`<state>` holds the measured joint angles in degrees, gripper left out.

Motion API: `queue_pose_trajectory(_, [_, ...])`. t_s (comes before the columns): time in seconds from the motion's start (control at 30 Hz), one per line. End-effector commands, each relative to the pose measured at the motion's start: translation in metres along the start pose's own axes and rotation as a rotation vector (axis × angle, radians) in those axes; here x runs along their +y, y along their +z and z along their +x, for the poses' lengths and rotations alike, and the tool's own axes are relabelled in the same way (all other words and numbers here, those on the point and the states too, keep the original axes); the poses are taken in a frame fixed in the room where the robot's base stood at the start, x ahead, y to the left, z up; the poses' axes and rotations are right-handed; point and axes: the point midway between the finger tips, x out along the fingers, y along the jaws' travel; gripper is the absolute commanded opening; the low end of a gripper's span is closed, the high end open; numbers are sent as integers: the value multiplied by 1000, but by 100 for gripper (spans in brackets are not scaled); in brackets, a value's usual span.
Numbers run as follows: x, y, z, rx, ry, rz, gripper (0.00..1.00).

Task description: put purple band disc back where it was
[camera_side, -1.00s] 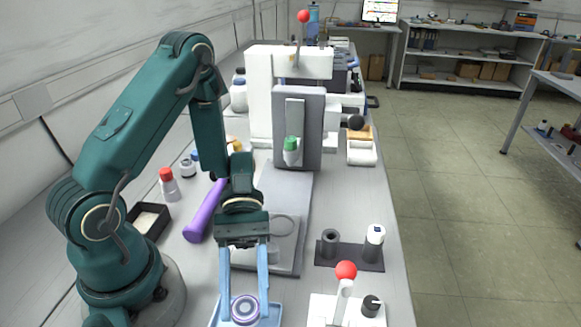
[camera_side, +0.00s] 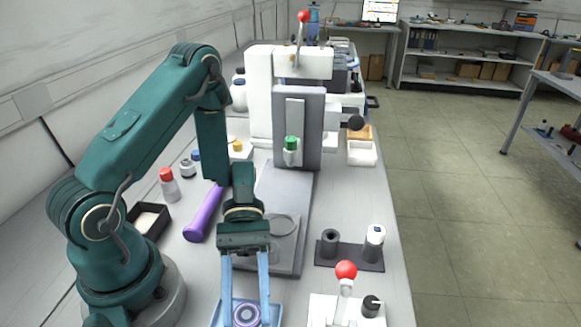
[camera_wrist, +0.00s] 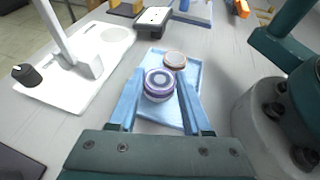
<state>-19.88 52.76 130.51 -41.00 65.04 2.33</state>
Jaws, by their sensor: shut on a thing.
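The purple band disc (camera_side: 247,314) is a round, pale disc with a purple ring, held low over the blue tray (camera_side: 218,310). It also shows in the wrist view (camera_wrist: 158,84) between my fingertips. My gripper (camera_side: 247,308) is shut on it, with one blue finger on each side. In the wrist view, a second disc with an orange-brown rim (camera_wrist: 175,59) lies in the tray (camera_wrist: 193,75), just beyond the held one. Whether the purple band disc touches the tray floor I cannot tell.
A white base with a red-knobbed lever (camera_side: 346,270) and a black knob stands right of the tray. A dark holder (camera_side: 350,256) with cylinders is behind it. A purple cylinder (camera_side: 203,212) lies left of the grey stand plate (camera_side: 288,262).

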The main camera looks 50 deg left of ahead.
Motion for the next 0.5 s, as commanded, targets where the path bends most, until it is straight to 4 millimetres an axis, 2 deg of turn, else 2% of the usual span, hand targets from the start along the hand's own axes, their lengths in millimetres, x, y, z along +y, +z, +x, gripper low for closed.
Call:
queue_pose_trajectory(0.03, [0,0,0,-1,0,0,60])
queue_pose_trajectory(0.1, [0,0,0,0,0,0,84])
queue_pose_trajectory(0.4, [0,0,-1,1,0,0,84])
queue_pose_trajectory(0.5, [1,-1,-8,2,5,2,84])
